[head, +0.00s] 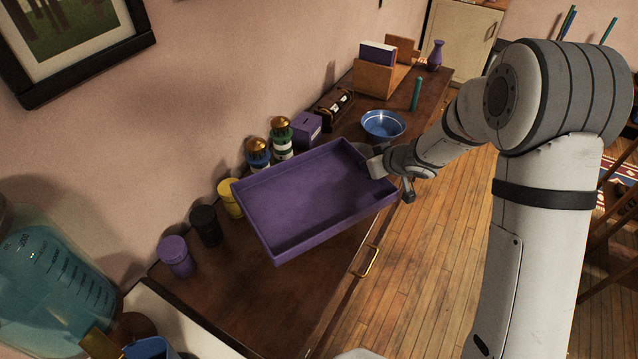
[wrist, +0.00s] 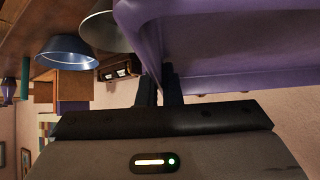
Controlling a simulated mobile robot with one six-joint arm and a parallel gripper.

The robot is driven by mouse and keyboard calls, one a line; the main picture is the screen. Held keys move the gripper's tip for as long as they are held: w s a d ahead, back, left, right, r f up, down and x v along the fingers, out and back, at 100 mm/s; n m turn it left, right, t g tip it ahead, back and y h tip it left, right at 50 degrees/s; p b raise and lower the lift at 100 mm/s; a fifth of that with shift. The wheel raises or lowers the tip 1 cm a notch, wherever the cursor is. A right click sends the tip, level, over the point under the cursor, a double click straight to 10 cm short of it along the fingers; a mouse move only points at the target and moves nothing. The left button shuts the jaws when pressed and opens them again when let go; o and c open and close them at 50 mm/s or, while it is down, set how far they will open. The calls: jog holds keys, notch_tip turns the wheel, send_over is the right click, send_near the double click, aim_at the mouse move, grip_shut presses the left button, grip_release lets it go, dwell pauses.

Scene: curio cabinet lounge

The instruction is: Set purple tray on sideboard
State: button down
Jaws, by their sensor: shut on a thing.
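The purple tray (head: 312,200) is an empty shallow rectangular tray. It is over the near part of the dark wooden sideboard (head: 320,310), and whether it touches the top cannot be told. My gripper (head: 378,168) is shut on the tray's right-hand rim in the head view. In the wrist view the tray (wrist: 230,45) fills the upper right, and the dark fingers of my gripper (wrist: 160,88) meet its wall. The tray hides part of the sideboard top below it.
Purple (head: 176,256), black (head: 206,225) and yellow (head: 231,197) jars and gold-topped bottles (head: 281,138) line the wall side. The sideboard's near end is bare.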

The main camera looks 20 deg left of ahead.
aim_at(326, 176)
jog(key=s+a+f+n+g, duration=0.1)
jog(key=s+a, duration=0.1)
jog(key=a, duration=0.1)
jog(key=s+a+f+n+g+y+b, duration=0.1)
jog(key=s+a+n, duration=0.1)
jog(key=a, duration=0.2)
jog(key=s+a+f+n+g+b, duration=0.1)
jog(key=s+a+f+n+g, duration=0.1)
jog(key=a, duration=0.1)
jog(key=shift+a+y, duration=0.3)
jog(key=shift+a, duration=0.05)
jog(key=f, duration=0.2)
jog(key=f+b, duration=0.1)
jog(key=f, duration=0.3)
jog(key=shift+s+a, duration=0.25)
jog(key=shift+s, duration=0.05)
jog(key=shift+f+n+b, duration=0.3)
jog(key=shift+f+b, duration=0.05)
jog(key=shift+f, duration=1.6)
jog(key=shift+f, duration=0.2)
jog(key=c, duration=1.6)
grip_release()
jog(key=shift+r, duration=0.1)
jog(key=shift+r, duration=0.2)
jog(key=v, duration=1.2)
jog(key=shift+w+p, duration=0.15)
jog(key=shift+p, duration=0.15)
